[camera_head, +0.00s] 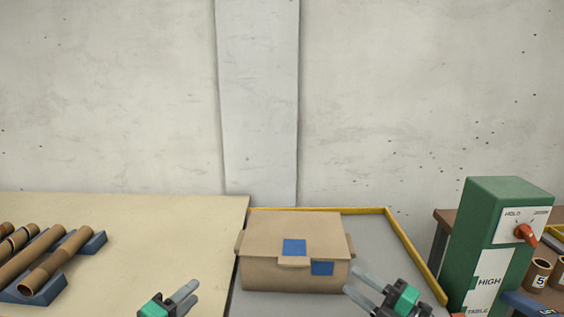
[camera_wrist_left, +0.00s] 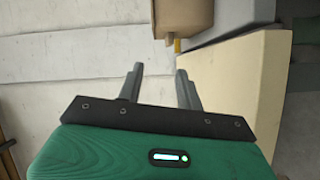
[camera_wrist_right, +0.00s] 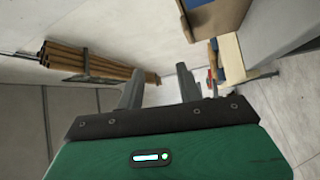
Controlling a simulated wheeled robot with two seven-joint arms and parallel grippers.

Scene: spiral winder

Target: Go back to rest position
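My left gripper (camera_head: 187,293) is low in the head view, in front of the beige table and left of the cardboard box. In the left wrist view its two fingers (camera_wrist_left: 160,88) stand apart with nothing between them. My right gripper (camera_head: 362,284) is at the lower right of the box in the head view. In the right wrist view its fingers (camera_wrist_right: 160,88) are also apart and empty. The closed cardboard box (camera_head: 262,272) with blue patches sits on a grey surface. I cannot tell from the head view how far either gripper is from the box.
Cardboard tubes (camera_head: 57,258) lie on a blue rack (camera_head: 97,243) on the beige table (camera_head: 170,225) at left. The grey surface has a yellow rim (camera_head: 412,253). A green control box (camera_head: 485,235) with a red knob stands at right, near short numbered tubes (camera_head: 538,273).

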